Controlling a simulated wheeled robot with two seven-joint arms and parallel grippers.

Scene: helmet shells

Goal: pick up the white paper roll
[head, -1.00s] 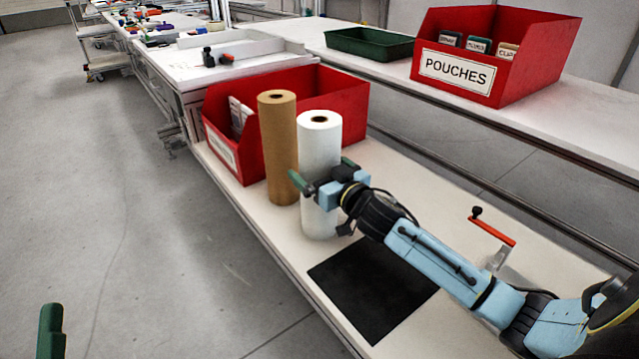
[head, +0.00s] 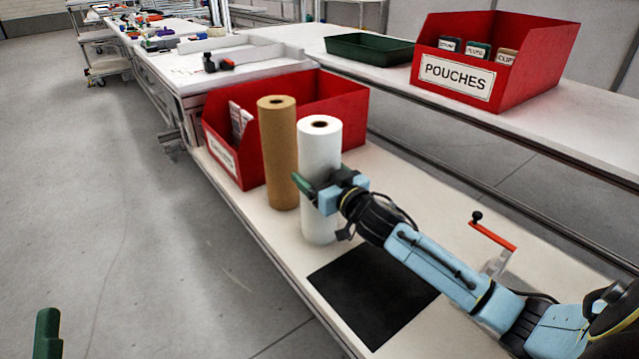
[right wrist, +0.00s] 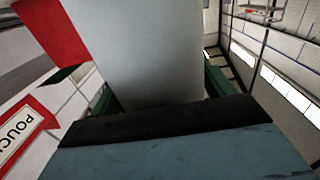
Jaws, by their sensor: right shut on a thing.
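The white paper roll (head: 319,150) stands upright on the near table, just right of a brown roll (head: 278,150). My right gripper (head: 318,190) is around the white roll at about mid-height and shut on it. In the right wrist view the white roll (right wrist: 150,50) fills the space between the green fingers of my right gripper (right wrist: 160,90). The far side of the roll's grip is partly hidden. Part of my left gripper (head: 47,335) shows at the lower left edge, over the floor and away from the table; its opening cannot be made out.
A red bin (head: 335,95) stands right behind the rolls. A black mat (head: 373,290) lies in front of them. A crank with a red handle (head: 493,236) is at the right. The back table holds a red POUCHES bin (head: 520,60) and a green tray (head: 365,47).

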